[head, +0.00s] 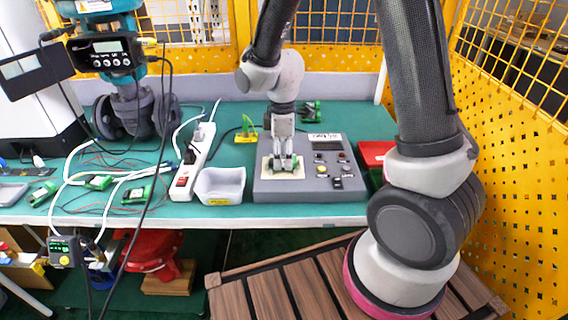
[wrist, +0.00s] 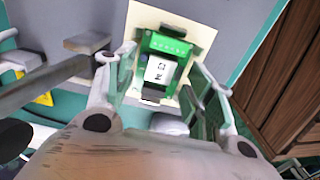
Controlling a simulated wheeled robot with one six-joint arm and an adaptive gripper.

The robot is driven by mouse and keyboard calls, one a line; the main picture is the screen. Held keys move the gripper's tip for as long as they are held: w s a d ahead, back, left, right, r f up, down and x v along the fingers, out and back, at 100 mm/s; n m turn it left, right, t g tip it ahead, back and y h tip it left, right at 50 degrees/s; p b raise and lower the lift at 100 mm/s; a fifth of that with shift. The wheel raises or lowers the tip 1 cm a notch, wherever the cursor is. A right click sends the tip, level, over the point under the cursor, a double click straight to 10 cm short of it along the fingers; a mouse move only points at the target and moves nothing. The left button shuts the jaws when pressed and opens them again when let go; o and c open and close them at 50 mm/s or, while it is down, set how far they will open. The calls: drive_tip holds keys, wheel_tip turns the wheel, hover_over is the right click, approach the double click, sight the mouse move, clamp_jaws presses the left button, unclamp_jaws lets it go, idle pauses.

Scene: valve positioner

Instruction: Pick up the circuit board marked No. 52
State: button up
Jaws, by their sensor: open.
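A green circuit board with a white label (wrist: 160,71) lies on a cream pad (wrist: 193,32) in the wrist view. The label carries dark marks, but I cannot read the number surely. In the head view the cream pad (head: 268,172) is on the grey control box (head: 310,188), and my gripper mostly hides the board there. My gripper (head: 284,163) points down over the pad. In the wrist view my gripper (wrist: 165,78) is open, with one finger on each side of the board; I cannot tell whether they touch it.
Other green boards lie on the table: at left (head: 43,193), beside it (head: 98,182), near the cables (head: 137,195), and behind the box (head: 312,110). A grey bin (head: 221,186) and white power strip (head: 193,165) stand left of the box. A red bin (head: 374,153) is at right.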

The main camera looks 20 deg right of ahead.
drive_tip(key=shift+f, duration=0.85)
drive_tip(key=c, duration=0.6)
drive_tip(key=shift+c, duration=0.2)
